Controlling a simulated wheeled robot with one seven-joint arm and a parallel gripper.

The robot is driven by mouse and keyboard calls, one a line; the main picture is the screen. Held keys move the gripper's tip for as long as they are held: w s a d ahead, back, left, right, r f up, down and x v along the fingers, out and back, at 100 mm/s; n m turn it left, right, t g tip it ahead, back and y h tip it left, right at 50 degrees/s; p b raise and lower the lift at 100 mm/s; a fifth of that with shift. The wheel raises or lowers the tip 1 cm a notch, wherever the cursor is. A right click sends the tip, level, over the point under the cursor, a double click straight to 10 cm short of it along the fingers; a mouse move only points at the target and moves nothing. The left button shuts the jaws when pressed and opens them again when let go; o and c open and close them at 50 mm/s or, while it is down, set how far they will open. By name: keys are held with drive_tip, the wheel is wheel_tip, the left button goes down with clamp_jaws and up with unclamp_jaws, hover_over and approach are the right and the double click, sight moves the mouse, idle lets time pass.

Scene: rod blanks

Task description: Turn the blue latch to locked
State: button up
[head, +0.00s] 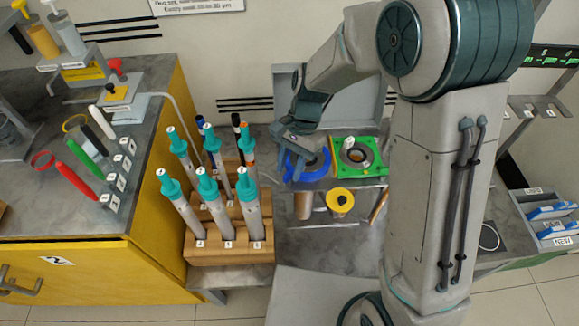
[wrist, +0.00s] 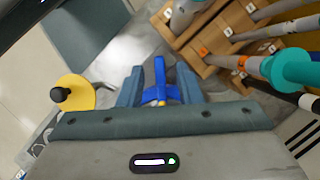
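A blue part that looks like the latch (head: 294,174) sits on the grey bench, left of a green fixture (head: 374,170). It is ring-shaped in the head view, with my gripper (head: 292,136) over its far left side and hiding part of it. In the wrist view a narrow blue bar with a wider blue base (wrist: 160,68) shows between the two fingers of my gripper (wrist: 159,84). The fingers are apart, with a gap beside the bar. I cannot tell whether either finger touches it, or which position the latch is in.
A wooden rack (head: 228,250) with several teal-capped pipettes stands close left of the blue part. A yellow disc with a black knob (head: 340,200) is in front, also seen in the wrist view (wrist: 78,94). A grey panel (head: 345,95) stands behind.

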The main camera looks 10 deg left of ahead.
drive_tip(key=p+v, duration=0.1)
drive_tip(key=v, duration=1.2)
drive_tip(key=s+d+r+n+t+p, duration=0.1)
drive_tip(key=s+d+r+t+p, duration=0.1)
drive_tip(key=d, duration=0.4)
drive_tip(key=s+d+r+n+t+h+p, duration=0.1)
drive_tip(key=s+d+r+n+t+p, duration=0.1)
drive_tip(key=s+d+r, duration=0.3)
drive_tip(key=s+d+r+n+t+h+p, duration=0.1)
drive_tip(key=s+d+r+n+t+p, duration=0.1)
drive_tip(key=s+d, duration=0.4)
drive_tip(key=d+r+p, duration=0.1)
drive_tip(key=d+p, duration=0.1)
drive_tip(key=d, duration=0.1)
drive_tip(key=shift+r+t, duration=0.35)
drive_tip(key=shift+t, duration=0.05)
drive_tip(key=shift+o, duration=0.5)
drive_tip(key=shift+d, duration=0.15)
